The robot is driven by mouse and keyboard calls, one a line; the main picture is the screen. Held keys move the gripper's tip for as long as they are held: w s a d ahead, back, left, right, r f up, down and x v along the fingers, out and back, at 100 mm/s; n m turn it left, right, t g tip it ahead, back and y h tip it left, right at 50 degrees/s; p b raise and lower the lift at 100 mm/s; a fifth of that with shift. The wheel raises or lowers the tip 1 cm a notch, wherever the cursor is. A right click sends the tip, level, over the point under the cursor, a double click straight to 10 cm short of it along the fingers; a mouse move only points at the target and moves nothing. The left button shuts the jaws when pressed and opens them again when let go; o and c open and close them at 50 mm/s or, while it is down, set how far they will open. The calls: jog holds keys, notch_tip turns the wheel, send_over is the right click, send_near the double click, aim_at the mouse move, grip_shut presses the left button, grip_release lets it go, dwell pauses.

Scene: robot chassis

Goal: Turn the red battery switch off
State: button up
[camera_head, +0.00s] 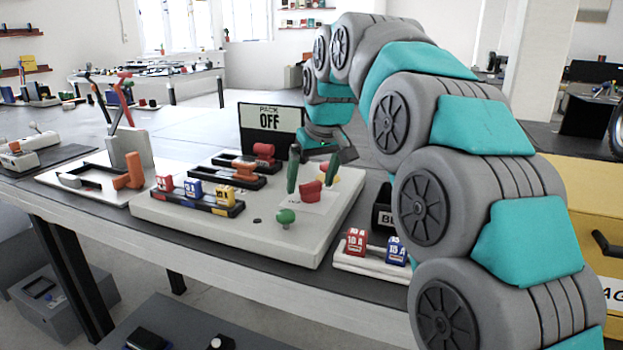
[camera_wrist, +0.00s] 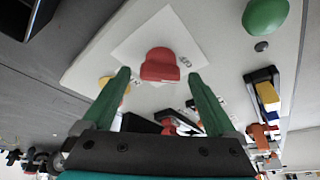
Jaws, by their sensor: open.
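The red battery switch (camera_head: 310,191) is a rounded red knob on a white square plate at the right part of the pale board (camera_head: 235,232). In the wrist view the red switch (camera_wrist: 160,66) shows just beyond and between my green fingertips. My gripper (camera_head: 312,186) points down over the switch with its fingers apart, one on either side. In the wrist view my gripper (camera_wrist: 160,78) is open and empty, and no contact with the switch is visible. A sign (camera_head: 268,122) behind the board reads "PACK OFF".
A green knob (camera_head: 285,217) stands in front of the switch. Coloured fuses (camera_head: 194,189) sit in a black holder to the left. Spare fuses (camera_head: 356,241) stand on a small white tray at the right. A yellow cabinet (camera_head: 585,200) is behind my arm.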

aim_at(317, 207)
jog(key=v, duration=0.7)
jog(key=shift+r, duration=0.4)
jog(key=shift+s, duration=0.2)
